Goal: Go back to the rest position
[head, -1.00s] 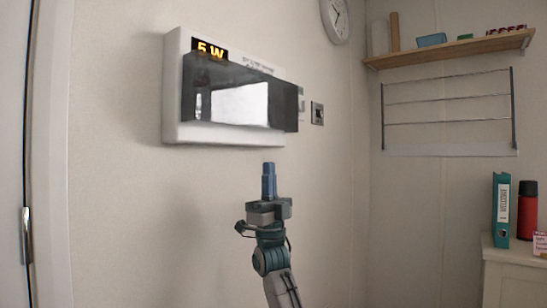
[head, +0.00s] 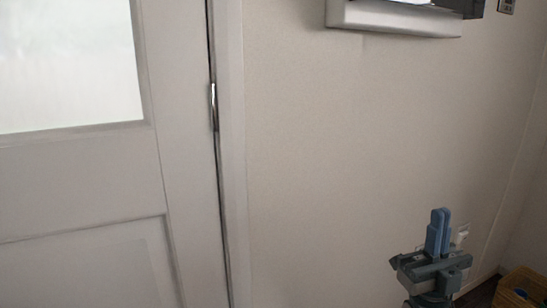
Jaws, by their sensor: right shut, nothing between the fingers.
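My right gripper (head: 438,232) shows at the bottom right of the head view, pointing up. Its blue fingers are together with nothing between them. It is in front of the bare wall, well below the white wall box (head: 395,17), and apart from it. My left gripper is not in the picture.
A pale door (head: 85,175) with a bright window pane (head: 65,65) fills the left side. Its frame and a metal hinge (head: 214,107) stand beside the wall. A wall switch (head: 507,6) is at the top right. A yellowish basket (head: 522,286) is at the bottom right.

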